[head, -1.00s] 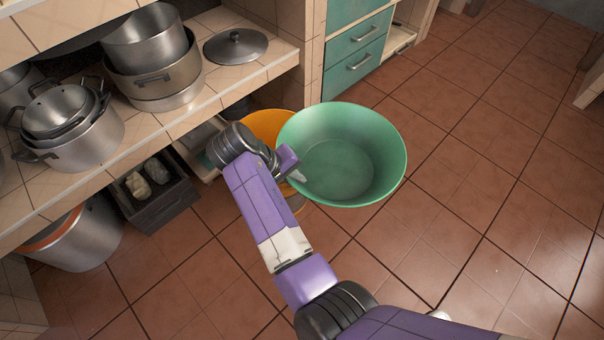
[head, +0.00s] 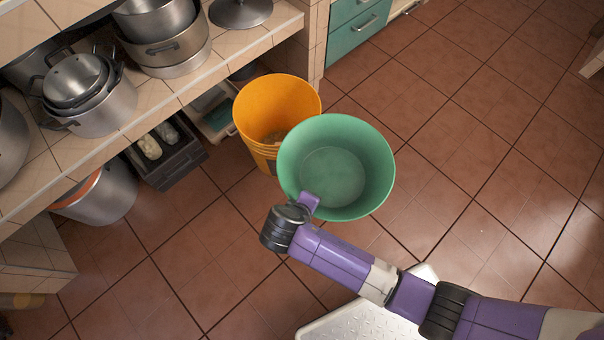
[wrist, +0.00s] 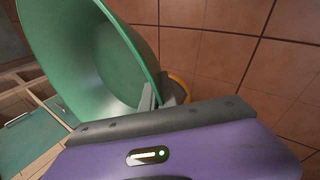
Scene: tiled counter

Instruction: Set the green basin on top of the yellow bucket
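The green basin (head: 335,175) hangs in the air, open side up and seemingly empty, in the head view. My gripper (head: 308,203) is at its near left rim and appears shut on it; the fingertips are partly hidden. The wrist view shows the basin (wrist: 75,45) close up, with a finger (wrist: 147,98) against its rim. The yellow bucket (head: 262,100) stands upright on the floor, behind and left of the basin. The basin overlaps the bucket's right front side in the picture. A bit of the bucket (wrist: 180,82) shows behind the rim in the wrist view.
A tiled counter (head: 190,92) on the left holds metal pots (head: 160,35). Below it are a dark crate (head: 170,160) and a large pot (head: 100,195). Teal drawers (head: 355,35) stand behind the bucket. The tiled floor on the right (head: 480,130) is clear.

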